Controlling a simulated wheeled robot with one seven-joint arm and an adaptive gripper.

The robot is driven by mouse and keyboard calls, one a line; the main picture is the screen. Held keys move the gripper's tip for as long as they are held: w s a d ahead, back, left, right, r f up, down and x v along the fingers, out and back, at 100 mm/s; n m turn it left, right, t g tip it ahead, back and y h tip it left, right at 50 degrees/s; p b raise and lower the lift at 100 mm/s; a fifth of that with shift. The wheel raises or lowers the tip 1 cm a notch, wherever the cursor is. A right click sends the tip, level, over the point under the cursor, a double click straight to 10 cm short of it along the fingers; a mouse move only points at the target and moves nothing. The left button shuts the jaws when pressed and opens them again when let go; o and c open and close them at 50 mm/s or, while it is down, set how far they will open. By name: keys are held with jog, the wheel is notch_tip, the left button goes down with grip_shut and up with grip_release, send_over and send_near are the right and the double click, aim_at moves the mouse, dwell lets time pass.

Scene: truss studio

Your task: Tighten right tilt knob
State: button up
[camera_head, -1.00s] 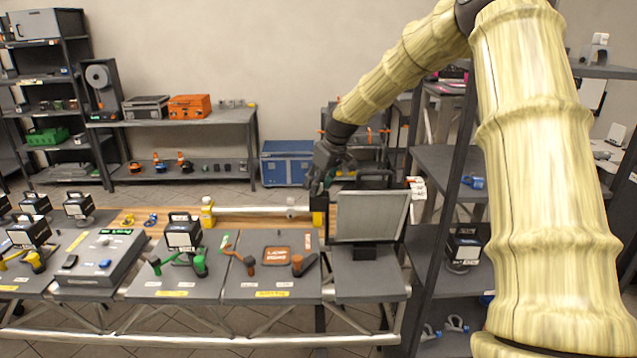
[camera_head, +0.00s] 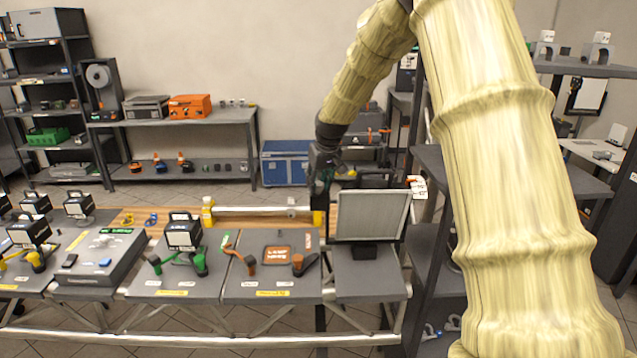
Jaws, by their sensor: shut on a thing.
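My gripper (camera_head: 319,196), dark and small in the view, points down at the back of the workbench, just left of a grey flat panel (camera_head: 371,216). It is shut at the top of a dark upright beside the yellow end (camera_head: 319,218) of a long silver bar (camera_head: 262,211). What its fingers close on is hidden by the fingers and too small to make out; its place fits the right tilt knob. The panel stands upright on a dark foot, close to the gripper's right side.
Black-framed lamps (camera_head: 183,232), a green-handled fixture (camera_head: 200,264) and orange-handled levers (camera_head: 298,262) stand on the bench (camera_head: 230,290) at left and centre. A dark shelf rack (camera_head: 428,250) is close on the right, partly behind my arm. A blue case (camera_head: 286,163) stands behind.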

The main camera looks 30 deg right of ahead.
jog(key=m+h, duration=0.1)
jog(key=m, duration=0.2)
jog(key=shift+a+m+g, duration=0.1)
jog(key=shift+m+g, duration=0.2)
jog(key=shift+m, duration=0.1)
jog(key=m+g+h+p, duration=0.1)
jog(key=m, duration=0.2)
jog(key=shift+a+m+h, duration=0.1)
jog(key=shift+m+h, duration=0.2)
jog(key=m+g+p, duration=0.1)
jog(key=m, duration=0.1)
jog(key=m+g, duration=0.1)
jog(key=m, duration=0.2)
jog(key=shift+w+m+h+p, duration=0.1)
jog(key=shift+m+h+p, duration=0.2)
jog(key=shift+h+p, duration=0.1)
jog(key=o, duration=1)
jog(key=shift+w, duration=0.1)
jog(key=v, duration=1.2)
jog(key=shift+a+f, duration=0.1)
